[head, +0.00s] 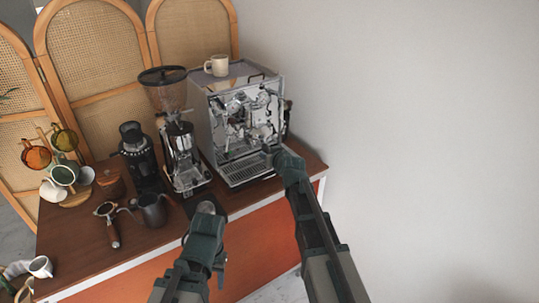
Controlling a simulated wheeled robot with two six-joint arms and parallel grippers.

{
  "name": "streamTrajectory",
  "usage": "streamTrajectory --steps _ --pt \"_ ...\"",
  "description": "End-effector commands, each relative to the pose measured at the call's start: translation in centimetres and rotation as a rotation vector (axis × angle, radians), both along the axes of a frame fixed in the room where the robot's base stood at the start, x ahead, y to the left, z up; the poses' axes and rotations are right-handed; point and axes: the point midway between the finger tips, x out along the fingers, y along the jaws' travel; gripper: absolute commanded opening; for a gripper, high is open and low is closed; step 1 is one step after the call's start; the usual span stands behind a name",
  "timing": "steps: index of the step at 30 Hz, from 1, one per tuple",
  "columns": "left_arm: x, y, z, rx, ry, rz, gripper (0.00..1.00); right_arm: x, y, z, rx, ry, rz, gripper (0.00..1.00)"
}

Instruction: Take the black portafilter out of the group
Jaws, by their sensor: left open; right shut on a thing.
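The espresso machine (204,120) stands at the back right of the cart, a shiny steel box with its front and group (240,108) facing me. My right gripper (284,158) is at the right front of the machine, beside its drip tray (243,170), shut on the black portafilter. The gripper hides most of the portafilter, so I cannot tell whether it still sits in the group. My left gripper (207,208) is open and empty over the front of the counter, left of the machine.
A grinder (180,150) stands left of the machine, close to it. A second, smaller black grinder (137,155), a dark pitcher (152,210) and a wooden-handled portafilter (110,222) are further left. A cup (217,66) stands on the machine. A wall is on the right.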

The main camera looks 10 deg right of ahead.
Motion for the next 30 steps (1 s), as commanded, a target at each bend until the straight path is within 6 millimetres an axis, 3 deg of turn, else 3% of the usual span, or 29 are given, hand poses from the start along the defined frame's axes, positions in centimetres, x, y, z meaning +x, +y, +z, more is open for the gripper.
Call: streamTrajectory --steps 30 --pt "0.0 0.0 0.0 0.0 0.0 0.0 0.5 0.0 2.4 -0.1 -0.003 0.006 -0.163 0.0"
